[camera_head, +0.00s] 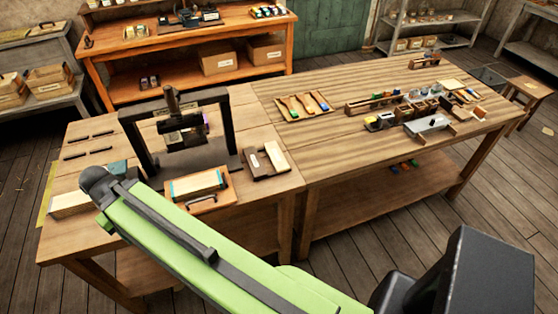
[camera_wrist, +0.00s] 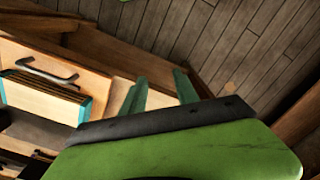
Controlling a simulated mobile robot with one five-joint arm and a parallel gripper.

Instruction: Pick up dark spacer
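A dark brown block (camera_head: 258,166), which looks like the dark spacer, lies beside a pale block (camera_head: 276,156) to the right of the press in the head view. I cannot be sure that it is the spacer. My gripper shows in the wrist view (camera_wrist: 160,88) with its two green fingers apart and nothing seen between them. In the head view my arm crosses the front of the bench, and the fingers cannot be made out. The dark brown block cannot be surely picked out in the wrist view.
The black press frame (camera_head: 228,112) stands on the left bench. In front of it is a wooden tray (camera_head: 222,196) with a handle and a teal-edged pale block (camera_head: 196,184). The right bench (camera_head: 320,149) holds many small parts; its near left part is clear.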

